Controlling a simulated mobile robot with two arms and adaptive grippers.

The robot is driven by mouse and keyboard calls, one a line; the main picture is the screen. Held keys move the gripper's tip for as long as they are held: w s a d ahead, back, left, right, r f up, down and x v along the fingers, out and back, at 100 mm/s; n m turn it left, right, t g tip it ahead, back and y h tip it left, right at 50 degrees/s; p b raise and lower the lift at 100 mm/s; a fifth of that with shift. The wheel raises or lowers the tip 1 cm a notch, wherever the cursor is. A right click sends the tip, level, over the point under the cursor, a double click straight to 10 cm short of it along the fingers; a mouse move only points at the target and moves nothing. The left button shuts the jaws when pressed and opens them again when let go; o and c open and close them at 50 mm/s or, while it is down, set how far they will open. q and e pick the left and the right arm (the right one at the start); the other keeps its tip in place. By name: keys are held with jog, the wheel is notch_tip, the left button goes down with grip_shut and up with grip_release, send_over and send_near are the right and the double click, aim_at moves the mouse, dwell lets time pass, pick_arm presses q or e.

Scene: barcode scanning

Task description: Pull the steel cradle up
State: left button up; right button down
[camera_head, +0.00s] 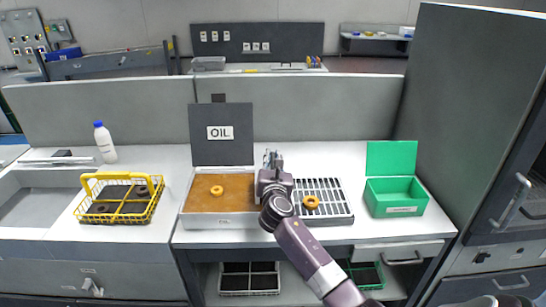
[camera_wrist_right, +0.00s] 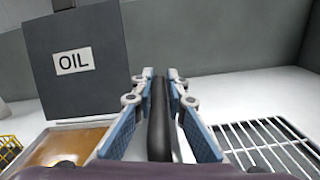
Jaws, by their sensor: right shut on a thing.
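My right gripper (camera_head: 272,160) stands at the right edge of the oil bath (camera_head: 192,222), between it and the slatted rack. In the right wrist view its blue-padded fingers (camera_wrist_right: 160,95) are shut on a dark upright bar (camera_wrist_right: 158,125). The bar seems to be the steel cradle's handle; the rest of the cradle is hidden by my gripper or the oil. The bath holds brown oil (camera_head: 240,188); a yellow ring (camera_head: 216,190) shows in it. My left gripper is not in view.
The raised bath lid marked OIL (camera_head: 222,150) stands behind the bath. A green box (camera_head: 397,197) with an open lid is at the right. A yellow-handled basket (camera_head: 120,206) and a white bottle (camera_head: 105,143) are at the left. Low partitions (camera_head: 330,115) close off the back.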

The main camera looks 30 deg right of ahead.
notch_tip(320, 180, up, 4)
jog(key=shift+w+f+p, duration=0.1)
jog(key=shift+f+p, duration=0.05)
jog(key=shift+p, duration=0.75)
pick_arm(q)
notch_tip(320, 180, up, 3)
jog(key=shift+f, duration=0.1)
pick_arm(e)
jog(key=c, duration=2)
grip_release()
jog(key=shift+a, duration=0.1)
jog(key=shift+c, duration=0.2)
jog(key=shift+o, duration=0.4)
jog(key=shift+f, duration=0.2)
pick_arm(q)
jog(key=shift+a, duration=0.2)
pick_arm(e)
jog(key=shift+f, duration=0.15)
jog(key=shift+s+a, duration=0.1)
jog(key=shift+s, duration=0.2)
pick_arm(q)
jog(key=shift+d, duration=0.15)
pick_arm(e)
jog(key=v, duration=1.1)
jog(key=shift+s, duration=0.25)
